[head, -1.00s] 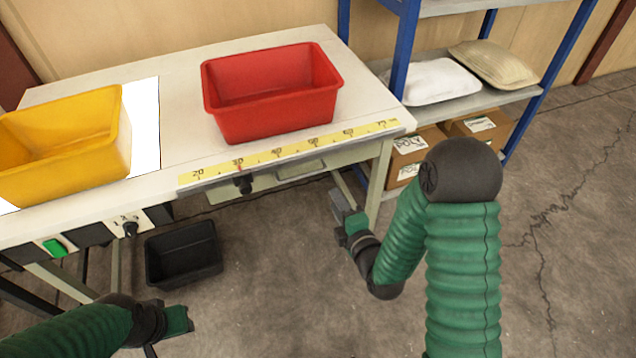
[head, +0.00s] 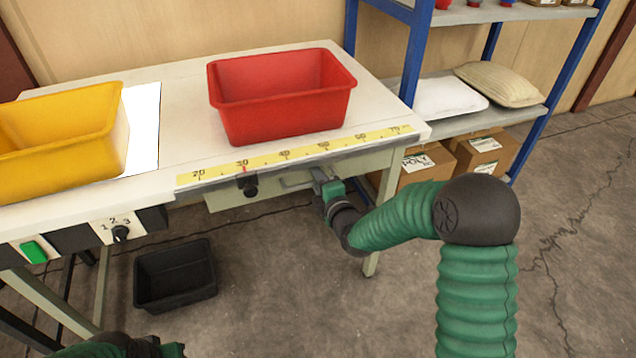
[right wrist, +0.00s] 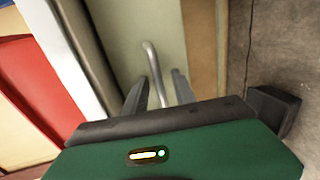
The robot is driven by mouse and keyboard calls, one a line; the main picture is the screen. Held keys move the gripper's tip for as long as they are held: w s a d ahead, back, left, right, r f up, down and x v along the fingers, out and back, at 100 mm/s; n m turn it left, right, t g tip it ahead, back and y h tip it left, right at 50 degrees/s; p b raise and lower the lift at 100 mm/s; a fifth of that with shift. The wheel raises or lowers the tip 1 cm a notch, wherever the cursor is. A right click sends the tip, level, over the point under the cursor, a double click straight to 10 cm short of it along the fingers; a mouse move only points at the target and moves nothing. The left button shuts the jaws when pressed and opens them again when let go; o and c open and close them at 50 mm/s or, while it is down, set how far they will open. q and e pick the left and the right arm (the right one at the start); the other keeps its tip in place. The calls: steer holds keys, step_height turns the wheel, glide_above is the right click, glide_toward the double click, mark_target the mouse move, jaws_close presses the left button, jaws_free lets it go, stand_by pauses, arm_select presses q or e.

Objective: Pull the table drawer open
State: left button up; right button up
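The table drawer (head: 228,199) is a pale grey-green front under the tabletop's front edge and looks closed. Its metal bar handle (head: 292,184) sticks out on the right part. My right gripper (head: 316,178) is at the handle's right end. In the right wrist view the bent handle (right wrist: 153,66) runs between the two dark fingers (right wrist: 158,90), which stand apart with gaps to the bar. My left gripper (head: 172,350) is at the bottom edge, mostly cut off; its fingers cannot be seen.
A red bin (head: 280,108) and a yellow bin (head: 60,150) stand on the table. A black crate (head: 175,276) lies on the floor below. A blue-framed shelf (head: 410,65) stands at the right.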

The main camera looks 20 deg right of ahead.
steer(key=shift+d, duration=0.3)
steer(key=shift+c, duration=0.2)
steer(key=shift+d, duration=0.15)
steer(key=c, duration=0.5)
jaws_close()
steer(key=shift+a, duration=0.2)
